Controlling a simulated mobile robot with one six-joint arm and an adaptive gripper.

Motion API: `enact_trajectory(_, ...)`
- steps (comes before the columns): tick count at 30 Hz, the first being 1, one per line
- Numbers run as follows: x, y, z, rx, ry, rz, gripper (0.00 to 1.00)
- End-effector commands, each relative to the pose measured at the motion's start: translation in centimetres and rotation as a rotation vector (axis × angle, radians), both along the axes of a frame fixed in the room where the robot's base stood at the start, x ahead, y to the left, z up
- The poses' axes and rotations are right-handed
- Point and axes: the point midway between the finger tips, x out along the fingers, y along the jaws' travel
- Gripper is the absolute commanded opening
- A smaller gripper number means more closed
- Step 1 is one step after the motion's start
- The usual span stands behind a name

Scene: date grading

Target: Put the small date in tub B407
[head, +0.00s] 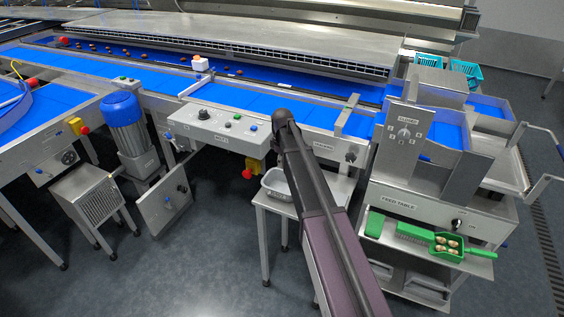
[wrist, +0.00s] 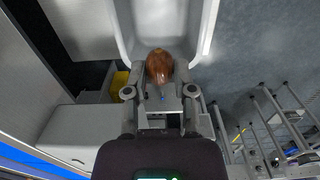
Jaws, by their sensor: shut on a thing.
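A brown, glossy date (wrist: 159,66) is held between the fingertips of my gripper (wrist: 160,82) in the wrist view. The gripper is shut on it. A pale grey tub (wrist: 122,28) opens beyond the date at the top of the wrist view, and the date shows against its near part. I cannot tell how high the date is above it. In the head view a grey tub (head: 268,183) sits on a small side table, partly hidden by my arm. My gripper is hidden there. No tub label is readable.
The small table (head: 258,198) stands below a control panel (head: 212,128) of the blue belt line. Several dates lie on the far belt. A feed table (head: 400,203) with a green scoop (head: 436,247) holding dates stands right. Open floor lies in front.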

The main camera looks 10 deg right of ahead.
Motion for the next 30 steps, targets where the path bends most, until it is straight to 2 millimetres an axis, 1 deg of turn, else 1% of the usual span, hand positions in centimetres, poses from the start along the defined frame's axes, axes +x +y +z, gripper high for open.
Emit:
enact_trajectory(1, 0.0, 0.0, -0.9, 0.000, 0.000, 0.000, 0.18)
enact_trajectory(3, 0.0, 0.1, -1.4, 0.000, 0.000, 0.001, 0.18)
enact_trajectory(12, 0.0, 0.1, -3.3, 0.000, 0.000, 0.001, 0.18)
enact_trajectory(18, 0.0, 0.1, -3.8, 0.000, 0.000, 0.001, 0.18)
enact_trajectory(30, 0.0, 0.1, -3.8, 0.000, 0.000, 0.001, 0.18)
